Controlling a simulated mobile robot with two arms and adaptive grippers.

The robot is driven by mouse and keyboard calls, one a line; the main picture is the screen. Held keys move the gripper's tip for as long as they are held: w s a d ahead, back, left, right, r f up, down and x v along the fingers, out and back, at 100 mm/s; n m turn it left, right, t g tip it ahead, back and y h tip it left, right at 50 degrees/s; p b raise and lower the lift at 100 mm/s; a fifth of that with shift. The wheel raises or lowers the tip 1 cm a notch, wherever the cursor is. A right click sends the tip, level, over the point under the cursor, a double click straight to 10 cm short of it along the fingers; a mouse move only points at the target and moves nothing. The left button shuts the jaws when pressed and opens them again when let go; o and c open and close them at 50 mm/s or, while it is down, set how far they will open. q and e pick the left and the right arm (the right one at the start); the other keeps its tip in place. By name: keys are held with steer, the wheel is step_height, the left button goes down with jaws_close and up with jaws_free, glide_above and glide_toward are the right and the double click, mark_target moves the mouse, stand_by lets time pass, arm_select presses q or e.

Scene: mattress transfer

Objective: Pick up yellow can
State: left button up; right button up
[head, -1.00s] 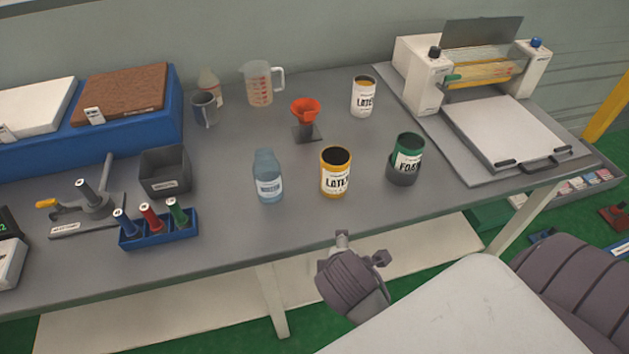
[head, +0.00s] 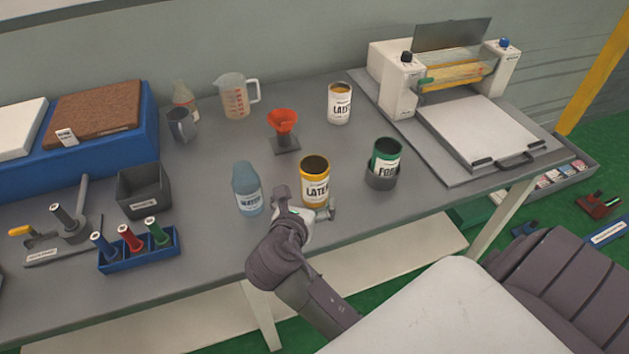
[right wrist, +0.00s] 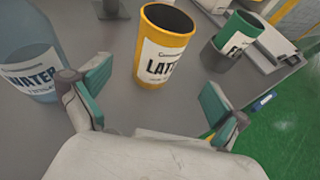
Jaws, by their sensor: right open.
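The yellow can (head: 315,174) stands upright on the grey table, with a white label and a dark open top. In the right wrist view the yellow can (right wrist: 165,46) is ahead of the fingers, between their lines and apart from both. My right gripper (head: 305,205) is at the near side of the can, close to the table edge. In the right wrist view my right gripper (right wrist: 148,95) is open and empty, with its green finger pads spread wide. My left gripper is not in view.
A blue water bottle (head: 246,188) stands just left of the can; it is close to the left finger in the right wrist view (right wrist: 28,50). A green can (head: 386,155) in a dark holder stands to the right. An orange funnel (head: 283,121) on a stand is behind.

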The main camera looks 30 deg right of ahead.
mark_target(314, 182)
steer(key=x, duration=0.9)
steer(key=shift+w+f, duration=0.2)
steer(key=shift+f, duration=0.05)
steer(key=shift+a, duration=0.1)
steer(key=shift+c, duration=0.4)
steer(key=c, duration=1.3)
